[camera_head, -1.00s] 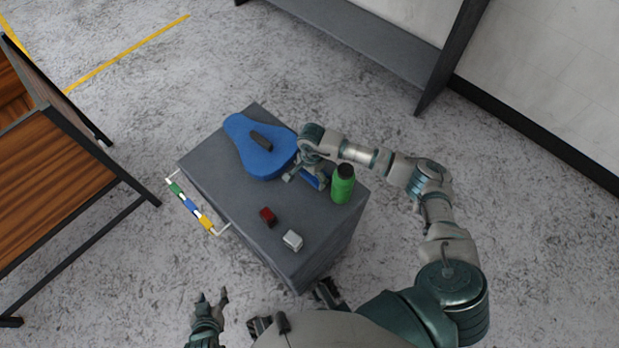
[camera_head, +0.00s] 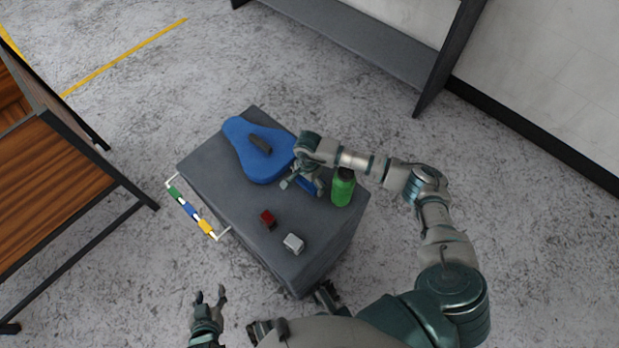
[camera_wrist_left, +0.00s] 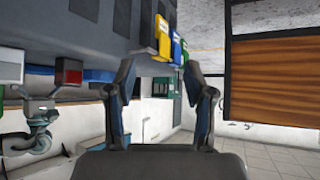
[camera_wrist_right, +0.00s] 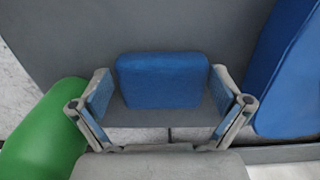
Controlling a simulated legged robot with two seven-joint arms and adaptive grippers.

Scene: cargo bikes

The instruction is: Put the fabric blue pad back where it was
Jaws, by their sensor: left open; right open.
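The fabric blue pad (camera_wrist_right: 162,80) is a small rounded block lying on the grey cabinet top (camera_head: 225,190). In the right wrist view it sits between the two spread fingers of my right gripper (camera_wrist_right: 160,100), with a gap visible on each side. In the head view the pad (camera_head: 308,186) is mostly hidden by my right gripper (camera_head: 302,184), which is over it from the right. My left gripper (camera_head: 211,298) is open and empty, low in front of the cabinet; its fingers also show in the left wrist view (camera_wrist_left: 165,95).
A red block (camera_head: 268,218) and a white block (camera_head: 293,243) lie nearer. A wooden-slatted bench (camera_head: 50,195) stands at left.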

